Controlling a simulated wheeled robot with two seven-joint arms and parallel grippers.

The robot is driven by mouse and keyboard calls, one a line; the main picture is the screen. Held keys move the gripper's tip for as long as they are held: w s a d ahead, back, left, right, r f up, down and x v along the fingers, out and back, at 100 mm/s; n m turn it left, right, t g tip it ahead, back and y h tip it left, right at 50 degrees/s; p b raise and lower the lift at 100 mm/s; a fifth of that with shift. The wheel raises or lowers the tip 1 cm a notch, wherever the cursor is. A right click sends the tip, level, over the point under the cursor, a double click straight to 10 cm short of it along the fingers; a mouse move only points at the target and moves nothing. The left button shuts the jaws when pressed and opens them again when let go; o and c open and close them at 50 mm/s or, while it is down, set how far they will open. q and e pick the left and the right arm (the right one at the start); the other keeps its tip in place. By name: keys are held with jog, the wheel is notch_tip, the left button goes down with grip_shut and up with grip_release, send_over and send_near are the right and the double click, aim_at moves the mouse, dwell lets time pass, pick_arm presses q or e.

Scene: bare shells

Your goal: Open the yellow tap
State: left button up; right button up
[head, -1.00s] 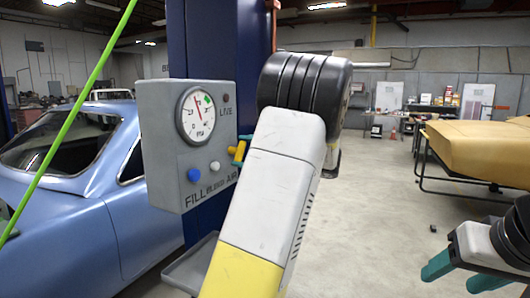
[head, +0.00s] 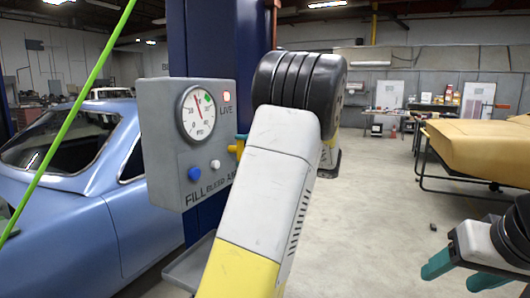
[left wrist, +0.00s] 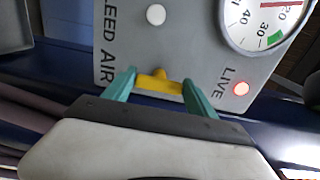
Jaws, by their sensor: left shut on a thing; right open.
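The grey panel box (head: 160,150) is fixed to a dark blue post. The yellow tap (head: 236,150) is on its right side, partly hidden by my left arm in the head view. In the left wrist view the yellow tap (left wrist: 158,80) sits between the teal fingers of my left gripper (left wrist: 158,90), which is shut on it. A teal fingertip of the left gripper (head: 241,137) also shows in the head view. The LIVE lamp (left wrist: 241,89) glows red. My right gripper (head: 463,272) is open and empty at the lower right, away from the box.
The box has a round gauge (head: 199,114), a blue button (head: 194,174) and a white button (head: 215,165). A grey tray (head: 188,268) is below. A blue car (head: 80,220) stands left, a tan car body (head: 480,150) right.

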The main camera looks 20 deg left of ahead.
dwell(0.4)
pick_arm(q)
jog(key=o, duration=1.1)
jog(key=d, duration=0.7)
jog(key=shift+s+d, duration=0.35)
jog(key=shift+d, duration=0.05)
